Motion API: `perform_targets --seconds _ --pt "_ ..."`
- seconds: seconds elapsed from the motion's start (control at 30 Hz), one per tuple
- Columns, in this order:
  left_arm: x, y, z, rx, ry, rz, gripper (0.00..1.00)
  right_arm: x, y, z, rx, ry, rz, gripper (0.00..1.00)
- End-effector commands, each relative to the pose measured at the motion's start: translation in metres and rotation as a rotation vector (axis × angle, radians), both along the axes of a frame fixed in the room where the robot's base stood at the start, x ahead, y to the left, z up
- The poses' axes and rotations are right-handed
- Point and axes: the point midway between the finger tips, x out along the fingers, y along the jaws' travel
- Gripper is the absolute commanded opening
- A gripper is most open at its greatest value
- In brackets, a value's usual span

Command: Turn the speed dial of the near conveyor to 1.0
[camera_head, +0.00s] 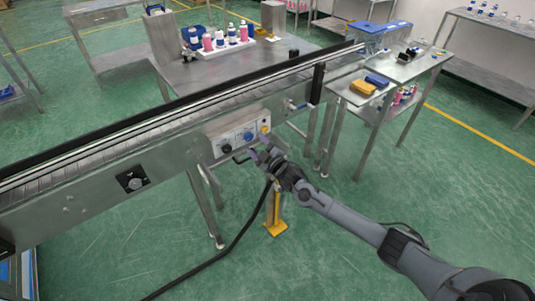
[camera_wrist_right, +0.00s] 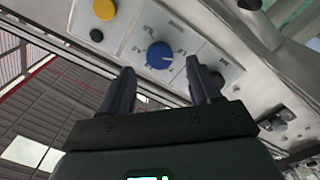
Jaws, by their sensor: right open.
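The near conveyor (camera_head: 100,185) runs diagonally across the head view, with a light control panel (camera_head: 238,136) on its side. The panel bears a round blue dial (camera_head: 248,136), which also shows in the right wrist view (camera_wrist_right: 159,55) with printed marks around it and a small white mark on its face; the numbers are too small to read. My right gripper (camera_wrist_right: 160,82) is open, its two fingers pointing at the panel on either side of the blue dial's line, apparently short of it. In the head view the right gripper (camera_head: 262,152) is just below the panel. My left gripper is not in view.
A yellow button (camera_head: 265,129) and a black knob (camera_head: 227,148) flank the blue dial on the panel. A black plate with a round switch (camera_head: 133,180) sits further left. A black cable (camera_head: 235,245) hangs below. Tables with bottles (camera_head: 220,40) stand behind the conveyor.

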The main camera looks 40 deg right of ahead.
Motion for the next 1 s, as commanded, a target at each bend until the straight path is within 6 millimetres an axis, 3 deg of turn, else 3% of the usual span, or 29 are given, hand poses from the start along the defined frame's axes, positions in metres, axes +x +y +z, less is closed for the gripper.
perform_targets --seconds 0.2,0.4,0.6,1.0 --pt "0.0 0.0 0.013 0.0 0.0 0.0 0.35 -0.037 0.004 0.001 -0.002 0.004 0.001 0.63" --pt "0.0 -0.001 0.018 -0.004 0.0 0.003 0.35 -0.06 0.007 0.0 -0.001 0.003 0.0 0.63" --pt "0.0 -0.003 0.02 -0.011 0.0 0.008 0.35 -0.071 0.007 0.001 -0.001 0.001 -0.001 0.63" --pt "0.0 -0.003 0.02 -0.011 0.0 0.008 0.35 -0.072 0.007 0.0 -0.001 0.0 0.0 0.63"
